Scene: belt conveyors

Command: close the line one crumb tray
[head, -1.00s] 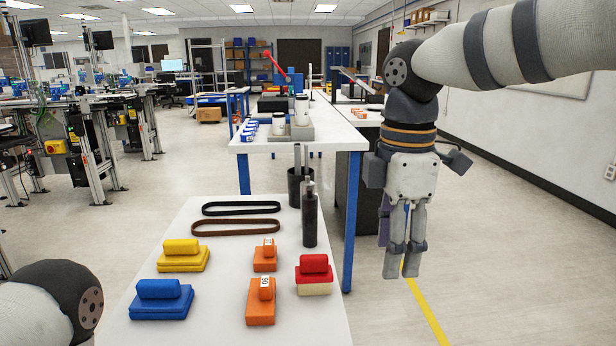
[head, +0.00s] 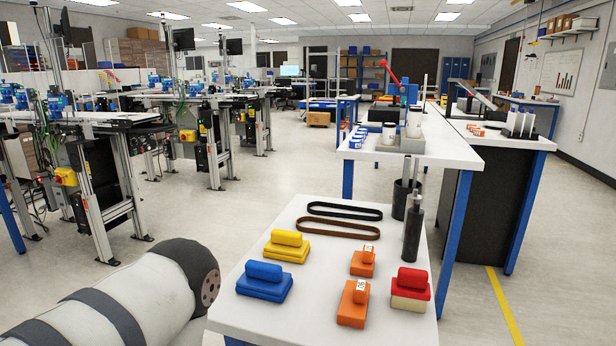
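No crumb tray can be made out in the head view. The belt conveyors (head: 115,117) stand at the left on metal legs, with dark boxes and cables below them; which of them is line one I cannot tell. Part of my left arm shows at the bottom left, but its gripper is out of the picture. My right arm and gripper are not in view.
A white table (head: 310,262) in front holds blue, yellow, orange and red blocks, two belt loops (head: 338,228) and a dark bottle (head: 413,232). A longer white bench (head: 440,140) stands behind it. Open floor (head: 225,215) lies between the table and conveyors.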

